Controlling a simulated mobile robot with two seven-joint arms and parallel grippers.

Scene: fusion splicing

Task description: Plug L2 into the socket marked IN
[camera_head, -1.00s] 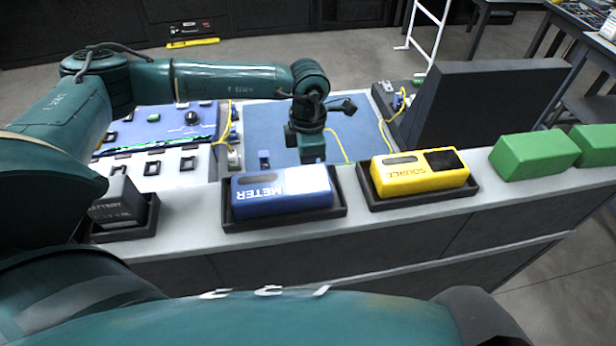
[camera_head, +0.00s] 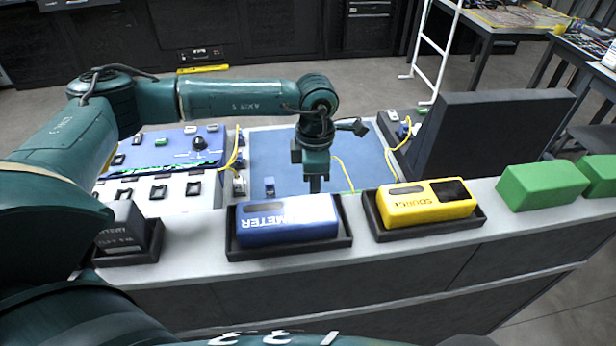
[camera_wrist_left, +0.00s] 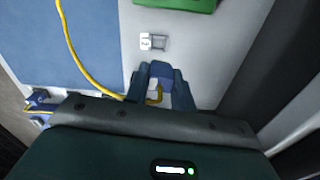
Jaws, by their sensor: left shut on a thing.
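My left gripper (camera_head: 316,186) hangs pointing down over the work area behind the blue meter. A small grey socket (camera_wrist_left: 160,43) with a white label (camera_wrist_left: 146,42) lies just ahead of the fingertips on the light surface, apart from the plug. The label's text is too small to read, so I cannot tell if it says IN. My right gripper is not in view.
The blue meter (camera_head: 287,222) and yellow source (camera_head: 427,203) sit in dark trays on the near ledge. A dark upright panel (camera_head: 485,135) stands right. A green block (camera_wrist_left: 175,4) lies beyond the socket. Blue connectors (camera_wrist_left: 38,98) are at left. The blue mat (camera_head: 275,150) is mostly clear.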

